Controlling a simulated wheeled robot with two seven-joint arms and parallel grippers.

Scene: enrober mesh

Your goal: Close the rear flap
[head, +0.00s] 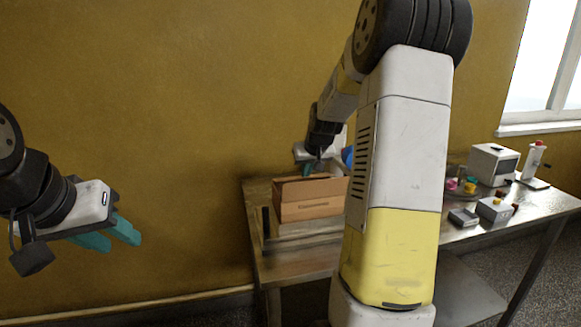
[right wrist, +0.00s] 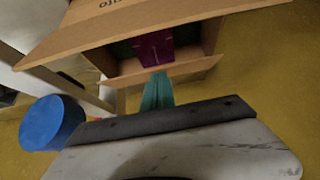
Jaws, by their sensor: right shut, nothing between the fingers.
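A brown cardboard box (head: 310,208) stands on the table at the middle of the head view, with its top open. In the right wrist view, a narrow flap (right wrist: 195,70) stands out along one edge of the box opening. A larger printed cardboard panel (right wrist: 140,30) lies beyond it, and a purple item (right wrist: 155,48) shows inside. My right gripper (head: 313,170) is at the far side of the box. Its shut teal fingertips (right wrist: 158,88) overlap the narrow flap in the wrist view; I cannot tell whether they touch. My left gripper (head: 115,236) is empty, well left of the table, its fingers apart.
A blue cylinder (right wrist: 50,122) is beside my right gripper. A white boxy device (head: 493,164), a red-and-white device (head: 536,162) and small grey boxes (head: 494,209) stand on the table's right part. My right arm hides the table's middle. The wall is close behind.

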